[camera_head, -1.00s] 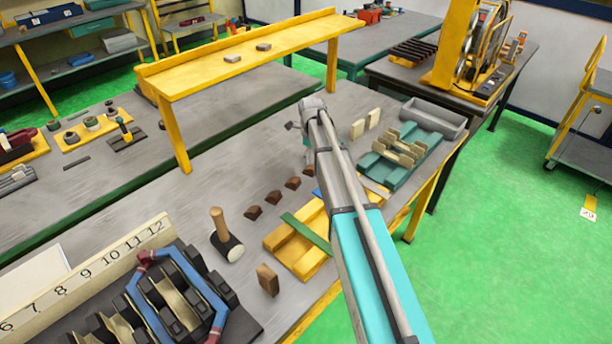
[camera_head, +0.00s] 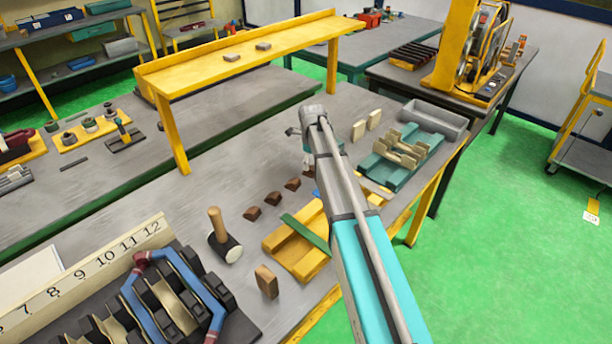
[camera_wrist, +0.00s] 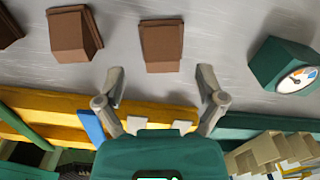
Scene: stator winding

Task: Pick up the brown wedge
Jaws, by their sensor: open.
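Several dark brown wedges lie in a slanting row on the grey bench, among them one wedge (camera_head: 253,213) at the near end. In the wrist view, one brown wedge (camera_wrist: 162,46) lies ahead of my gripper (camera_wrist: 161,71), roughly centred between its spread fingertips and just beyond them. A second wedge (camera_wrist: 75,35) lies to its left, with part of another (camera_wrist: 8,28) at the edge. My gripper is open and empty. In the head view my arm largely hides it and the far end of the row.
A yellow fixture (camera_head: 298,258) with a green strip and a wooden block (camera_head: 266,281) stand near the bench edge. A green gauge box (camera_wrist: 283,66) sits right of my gripper. A mallet (camera_head: 224,240) stands left of the fixture. The bench left of the wedges is clear.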

